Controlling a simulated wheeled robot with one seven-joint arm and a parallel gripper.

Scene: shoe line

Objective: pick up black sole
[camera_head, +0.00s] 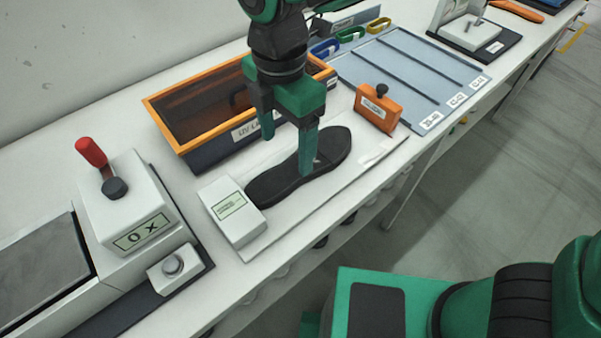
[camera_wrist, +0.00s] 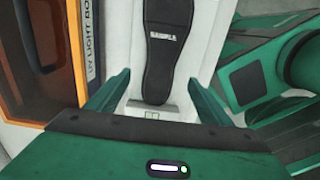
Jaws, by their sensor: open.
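The black sole (camera_head: 262,189) lies flat on a white board on the workbench. My gripper (camera_head: 288,146) hangs over it in the head view, pointing down, and its fingers stand apart with nothing between them. One finger hides part of the middle of the sole. In the wrist view the sole (camera_wrist: 160,60) runs up and down the picture, with pale lettering on it. Its near end lies between the two green fingers of my gripper (camera_wrist: 160,88). I cannot tell whether a finger touches the sole.
An orange-rimmed UV light box (camera_head: 200,150) stands behind the sole. A white box (camera_head: 232,212) sits by its left end, and an orange block with a black knob (camera_head: 378,108) by its right end. A grey divided tray (camera_head: 410,75) lies farther right.

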